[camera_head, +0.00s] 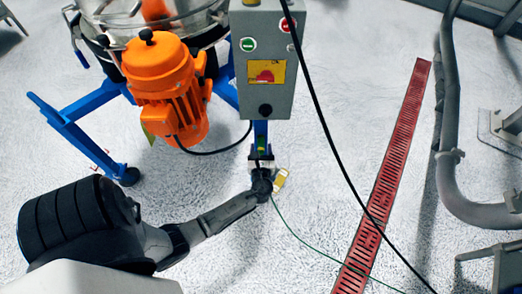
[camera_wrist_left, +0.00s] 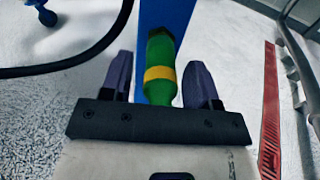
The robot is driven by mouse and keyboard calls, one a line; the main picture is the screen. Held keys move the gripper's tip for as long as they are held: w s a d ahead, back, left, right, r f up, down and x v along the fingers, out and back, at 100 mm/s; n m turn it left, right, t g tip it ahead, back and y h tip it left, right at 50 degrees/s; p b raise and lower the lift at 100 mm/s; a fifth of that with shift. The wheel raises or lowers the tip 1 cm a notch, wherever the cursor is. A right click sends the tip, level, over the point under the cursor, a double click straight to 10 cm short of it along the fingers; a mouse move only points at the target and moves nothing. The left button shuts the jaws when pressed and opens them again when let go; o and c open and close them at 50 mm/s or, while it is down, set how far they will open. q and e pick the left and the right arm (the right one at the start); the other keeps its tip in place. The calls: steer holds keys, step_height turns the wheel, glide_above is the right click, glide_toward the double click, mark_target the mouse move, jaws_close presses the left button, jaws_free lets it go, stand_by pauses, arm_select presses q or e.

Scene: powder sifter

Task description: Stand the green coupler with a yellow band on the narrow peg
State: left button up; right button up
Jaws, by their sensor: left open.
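The green coupler with a yellow band (camera_wrist_left: 160,52) shows in the left wrist view, in front of a blue post (camera_wrist_left: 178,18). A small green patch of it (camera_head: 261,147) shows in the head view, below the grey control box. My left gripper (camera_head: 261,158) is at the foot of the blue post. Its two dark fingers are open, one on each side of the coupler, with gaps visible on both sides in the wrist view. I cannot tell what holds the coupler up. I cannot make out the narrow peg. My right gripper is not in view.
The grey control box (camera_head: 265,60) with buttons hangs just above my left gripper. An orange motor (camera_head: 165,85) and blue legs (camera_head: 75,135) stand to the left. A black cable (camera_head: 325,135) crosses the floor area. A red drain grate (camera_head: 390,180) lies to the right.

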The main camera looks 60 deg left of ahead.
arm_select(q)
steer(key=shift+a+r, duration=0.1)
steer(key=shift+a, duration=0.25)
steer(key=c, duration=0.4)
steer(key=shift+r, duration=0.15)
jaws_close()
